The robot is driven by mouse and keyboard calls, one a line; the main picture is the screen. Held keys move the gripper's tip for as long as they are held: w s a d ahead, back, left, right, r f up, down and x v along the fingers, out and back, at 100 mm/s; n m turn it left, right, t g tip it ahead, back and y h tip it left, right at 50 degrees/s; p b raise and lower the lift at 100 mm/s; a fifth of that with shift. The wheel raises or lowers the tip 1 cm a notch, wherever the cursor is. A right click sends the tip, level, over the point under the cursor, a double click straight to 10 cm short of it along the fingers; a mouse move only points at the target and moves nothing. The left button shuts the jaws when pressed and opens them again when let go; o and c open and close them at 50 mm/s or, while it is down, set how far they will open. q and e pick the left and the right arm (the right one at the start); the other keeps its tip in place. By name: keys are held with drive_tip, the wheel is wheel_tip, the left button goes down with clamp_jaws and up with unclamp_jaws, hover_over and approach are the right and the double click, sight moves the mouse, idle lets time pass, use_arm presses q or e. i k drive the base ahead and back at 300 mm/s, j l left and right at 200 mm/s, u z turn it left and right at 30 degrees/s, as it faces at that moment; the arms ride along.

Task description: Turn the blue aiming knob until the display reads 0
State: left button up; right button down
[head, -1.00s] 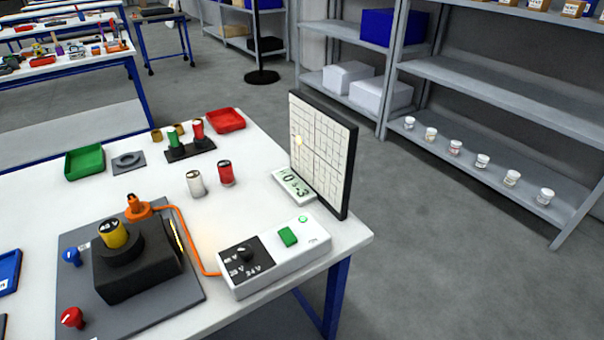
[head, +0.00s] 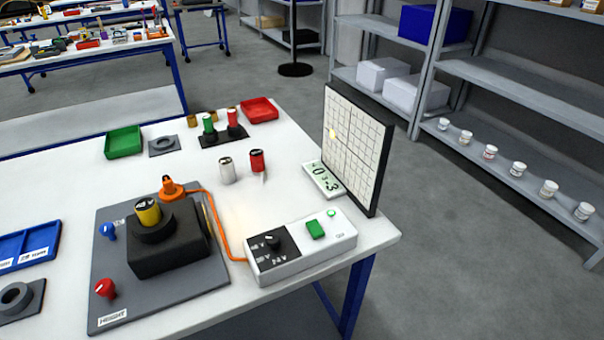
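The blue aiming knob (head: 108,230) stands at the left back of a grey base plate (head: 120,265), beside a black block (head: 165,251) with a yellow-banded cylinder (head: 148,213) on top. A small white display (head: 323,181) lies at the foot of a gridded board (head: 352,143). It shows a 0 and a 3; I cannot surely read the small marks beside them. A pale yellow light spot (head: 333,134) is on the board's left part. Neither of my grippers is in view, and nothing touches the knob.
A red knob (head: 105,287) stands at the plate's front left, by a HEIGHT label. A white control box (head: 301,250) with a black dial and green button joins an orange plug (head: 172,186) by cable. White (head: 227,171) and red (head: 257,160) cylinders stand behind.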

sight(107, 229)
drive_tip(key=u, duration=1.35)
